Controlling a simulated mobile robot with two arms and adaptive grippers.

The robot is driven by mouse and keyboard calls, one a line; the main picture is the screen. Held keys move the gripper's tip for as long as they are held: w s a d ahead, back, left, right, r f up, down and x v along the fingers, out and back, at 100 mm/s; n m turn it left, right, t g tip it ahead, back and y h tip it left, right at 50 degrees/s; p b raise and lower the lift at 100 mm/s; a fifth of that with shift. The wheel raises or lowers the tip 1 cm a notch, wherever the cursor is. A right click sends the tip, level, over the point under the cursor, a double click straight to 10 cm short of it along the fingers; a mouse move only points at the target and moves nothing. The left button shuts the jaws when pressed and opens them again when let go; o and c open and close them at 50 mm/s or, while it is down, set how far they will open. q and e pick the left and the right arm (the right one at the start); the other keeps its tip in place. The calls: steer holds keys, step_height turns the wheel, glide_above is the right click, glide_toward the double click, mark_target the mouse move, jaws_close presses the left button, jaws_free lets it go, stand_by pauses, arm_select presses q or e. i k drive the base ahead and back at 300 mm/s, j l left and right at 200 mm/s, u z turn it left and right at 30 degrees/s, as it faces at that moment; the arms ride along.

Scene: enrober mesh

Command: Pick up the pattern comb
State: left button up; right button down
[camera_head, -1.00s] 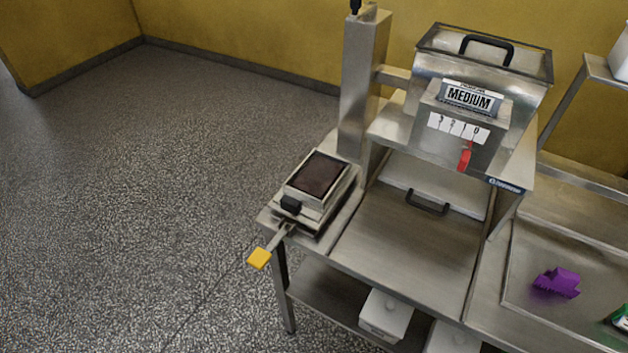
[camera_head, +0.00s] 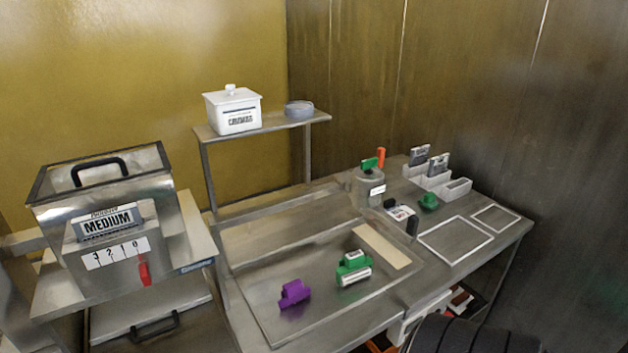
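I cannot tell for certain which piece is the pattern comb. A purple piece (camera_head: 295,293) with an uneven, notched outline lies on the steel tray (camera_head: 262,325) in the middle of the bench. A green piece with white labelled parts (camera_head: 353,267) lies to its right on the same tray. Another small green piece (camera_head: 429,201) sits farther right on the bench. A steel canister (camera_head: 369,190) holds a green-topped and an orange-topped tool.
The enrober labelled MEDIUM (camera_head: 103,225) stands at left. A shelf (camera_head: 284,122) with a white lidded box (camera_head: 232,111) rises behind the tray. White bins with grey cards (camera_head: 437,179) and white frames (camera_head: 455,241) are at right. A dark ribbed shape covers the bottom right.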

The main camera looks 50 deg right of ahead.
mark_target(293, 292)
steer(key=z, duration=1.55)
